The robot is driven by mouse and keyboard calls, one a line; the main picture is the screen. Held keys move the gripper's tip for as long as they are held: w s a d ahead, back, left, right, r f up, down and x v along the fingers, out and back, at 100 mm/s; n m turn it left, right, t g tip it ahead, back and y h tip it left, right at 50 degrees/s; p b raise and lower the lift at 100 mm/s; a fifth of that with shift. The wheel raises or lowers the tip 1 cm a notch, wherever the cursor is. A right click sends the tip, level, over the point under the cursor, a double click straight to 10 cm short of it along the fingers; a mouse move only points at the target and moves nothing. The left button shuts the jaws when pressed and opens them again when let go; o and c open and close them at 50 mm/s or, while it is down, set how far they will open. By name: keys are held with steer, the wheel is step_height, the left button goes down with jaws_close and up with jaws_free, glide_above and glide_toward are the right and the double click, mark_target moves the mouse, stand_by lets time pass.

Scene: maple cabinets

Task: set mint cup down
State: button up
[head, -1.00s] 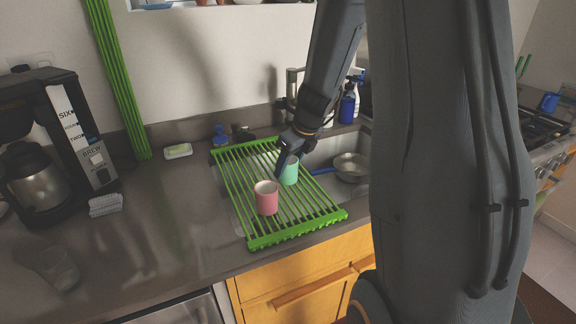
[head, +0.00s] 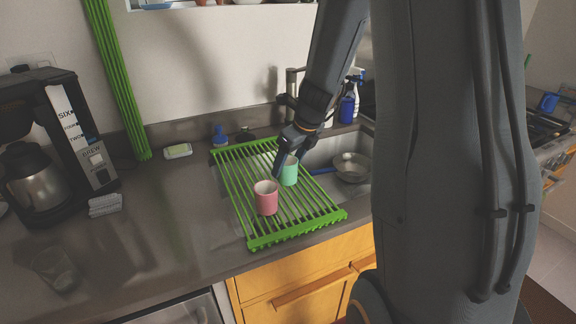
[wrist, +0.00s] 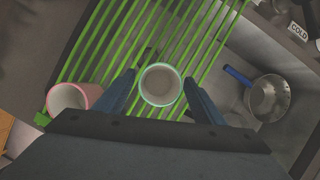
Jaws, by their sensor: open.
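The mint cup (head: 290,173) stands upright on the green rack (head: 264,242), behind and to the right of the pink cup (head: 266,199). In the wrist view the mint cup (wrist: 160,85) shows its open rim just beyond and between my gripper's fingers. My gripper (wrist: 160,92) is open, with a finger on either side of the cup and gaps visible beside the rim. In the head view my gripper (head: 281,160) hangs over the cup and hides part of its top. The pink cup (wrist: 73,98) is left of my left finger in the wrist view.
The sink holds a metal pan (head: 350,166) with a blue handle, right of the rack. A coffee maker (head: 60,140) stands at left. A clear glass (head: 55,268) stands front left. Counter left of the rack is mostly clear.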

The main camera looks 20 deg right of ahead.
steer(key=v, duration=1)
steer(key=shift+s+r+b, duration=0.15)
steer(key=shift+r+b, duration=0.2)
steer(key=shift+b, duration=0.05)
